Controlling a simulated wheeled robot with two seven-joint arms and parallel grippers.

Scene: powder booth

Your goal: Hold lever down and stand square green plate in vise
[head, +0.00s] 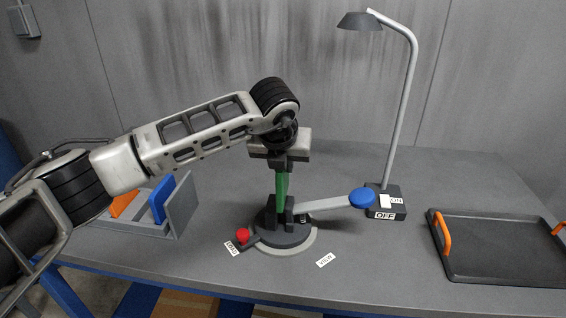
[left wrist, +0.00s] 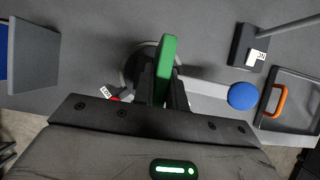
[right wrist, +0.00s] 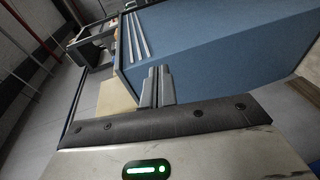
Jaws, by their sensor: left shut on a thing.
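The green plate (head: 282,187) is upright above the vise (head: 287,232), which has dark jaws on a round base. My left gripper (head: 282,165) is shut on the plate's upper part, and the plate also shows between its fingers in the left wrist view (left wrist: 165,70). The plate's lower end is at the jaws; I cannot tell whether it is seated between them. The grey lever (head: 330,203) with a blue knob (head: 361,198) reaches right from the vise, with nothing touching it. My right gripper (right wrist: 156,88) is shut and empty, away from the vise and outside the head view.
A grey rack (head: 178,208) with blue and orange plates stands left of the vise. A red knob (head: 243,235) sits at the vise's front left. A lamp (head: 388,200) stands behind the lever. A dark tray (head: 495,250) with orange handles lies at the right. Bare table lies between.

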